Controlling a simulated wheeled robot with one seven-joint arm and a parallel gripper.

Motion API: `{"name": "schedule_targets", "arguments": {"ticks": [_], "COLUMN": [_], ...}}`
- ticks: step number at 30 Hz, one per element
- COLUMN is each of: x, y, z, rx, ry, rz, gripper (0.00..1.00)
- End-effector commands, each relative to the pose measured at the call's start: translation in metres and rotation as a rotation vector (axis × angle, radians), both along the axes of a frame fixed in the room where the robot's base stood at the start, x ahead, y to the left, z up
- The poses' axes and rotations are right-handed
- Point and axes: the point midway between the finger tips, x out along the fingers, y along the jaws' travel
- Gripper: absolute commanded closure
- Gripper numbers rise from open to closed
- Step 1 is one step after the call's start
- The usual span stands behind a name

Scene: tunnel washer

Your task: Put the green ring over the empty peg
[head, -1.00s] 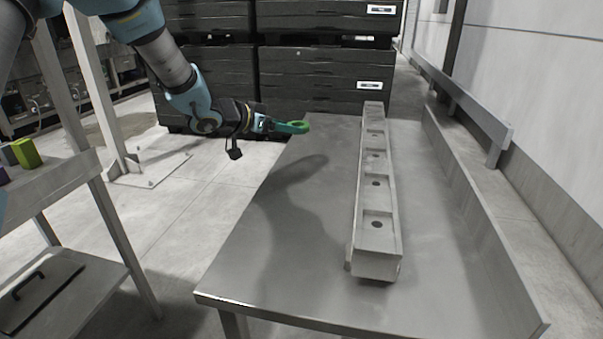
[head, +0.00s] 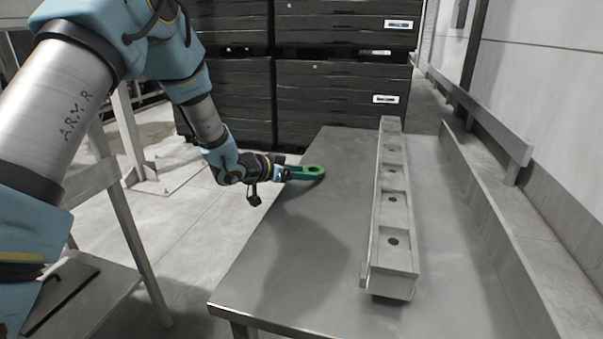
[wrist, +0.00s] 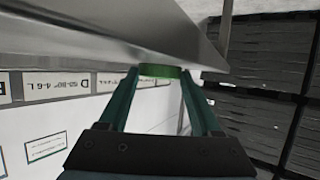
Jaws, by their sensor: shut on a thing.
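My gripper (head: 297,173) is shut on the green ring (head: 320,175) and holds it over the far left part of the metal table, well left of the long grey block (head: 376,255). The block has several square recesses with dark round holes along its top. I make out no upright peg in either view. In the wrist view the green ring (wrist: 160,71) sits between the two teal fingertips of my gripper (wrist: 160,78), seen edge-on; its far side is hidden.
The metal table (head: 290,270) is bare around the block. A raised rail (head: 490,220) runs along its right side. Black stacked crates (head: 340,100) stand behind. A lower stand (head: 110,285) with a dark handled panel is at the left, partly behind my arm.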

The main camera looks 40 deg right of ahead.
Motion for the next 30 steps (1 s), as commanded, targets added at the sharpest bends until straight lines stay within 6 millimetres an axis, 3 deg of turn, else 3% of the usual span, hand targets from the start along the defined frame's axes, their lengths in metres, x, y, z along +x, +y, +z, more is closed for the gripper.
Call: {"name": "schedule_targets", "arguments": {"ticks": [2, 3, 10, 21, 30], "x": [0.000, 0.000, 0.000, 0.001, 0.003], "y": [0.000, 0.000, 0.000, 0.002, 0.053], "z": [-0.003, -0.003, -0.002, 0.002, 0.023], "rx": [0.000, 0.000, 0.000, 0.000, -0.001], "ry": [0.001, 0.001, 0.000, 0.000, -0.001], "rz": [0.000, 0.000, 0.000, 0.001, 0.004], "gripper": [0.89, 0.33, 0.07, 0.04, 0.04]}}
